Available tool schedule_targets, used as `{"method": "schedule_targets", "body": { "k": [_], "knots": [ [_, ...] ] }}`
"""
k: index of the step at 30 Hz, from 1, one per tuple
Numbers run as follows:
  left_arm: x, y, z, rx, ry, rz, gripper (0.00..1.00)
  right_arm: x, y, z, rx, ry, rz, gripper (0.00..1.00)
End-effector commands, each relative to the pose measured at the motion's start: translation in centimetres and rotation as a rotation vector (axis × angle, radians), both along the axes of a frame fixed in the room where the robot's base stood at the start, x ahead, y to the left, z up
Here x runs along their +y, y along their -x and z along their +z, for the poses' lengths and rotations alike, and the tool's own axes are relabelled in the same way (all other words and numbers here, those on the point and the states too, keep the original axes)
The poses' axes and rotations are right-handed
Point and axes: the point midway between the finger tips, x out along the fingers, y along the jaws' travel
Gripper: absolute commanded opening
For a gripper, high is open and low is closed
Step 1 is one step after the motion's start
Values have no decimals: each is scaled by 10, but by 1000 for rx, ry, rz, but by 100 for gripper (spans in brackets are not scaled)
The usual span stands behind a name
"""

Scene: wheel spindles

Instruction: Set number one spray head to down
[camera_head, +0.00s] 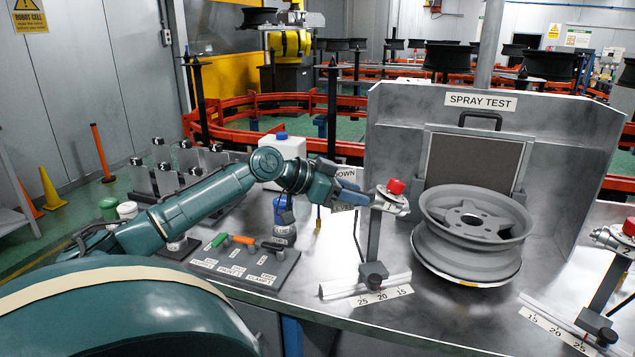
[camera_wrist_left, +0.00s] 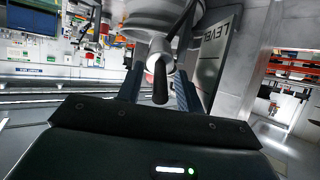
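The number one spray head (camera_head: 390,201), silver with a red knob (camera_head: 396,186), sits on top of a dark post (camera_head: 373,235) left of the wheel. A "1" shows on it. My left gripper (camera_head: 352,193) is level with it, just to its left. In the left wrist view, a dark-tipped rod (camera_wrist_left: 160,82) on a pale round part points between my left gripper's two fingers (camera_wrist_left: 158,92). Gaps show on both sides of the rod, so the fingers are open around it. A DOWN sign (camera_head: 343,173) is partly hidden behind my gripper. My right gripper is not in view.
A grey wheel (camera_head: 472,228) stands before the SPRAY TEST booth (camera_head: 400,120). A second spray head (camera_head: 612,238) is at the right edge. A LEVEL sign (camera_wrist_left: 212,60) stands close by.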

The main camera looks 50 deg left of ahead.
Motion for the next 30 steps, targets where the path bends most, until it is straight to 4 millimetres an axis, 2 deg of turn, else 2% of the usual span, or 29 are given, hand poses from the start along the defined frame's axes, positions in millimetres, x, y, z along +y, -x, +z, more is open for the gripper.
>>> {"method": "schedule_targets", "body": {
  "k": [18, 24, 30],
  "knots": [
    [38, 85, 42, -1, -2, 4, 36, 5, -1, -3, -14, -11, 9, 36],
    [44, 99, 49, 1, -1, 3, 36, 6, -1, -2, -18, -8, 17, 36],
    [44, 100, 50, 1, -2, 2, 36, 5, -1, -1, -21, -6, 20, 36]
  ]
}}
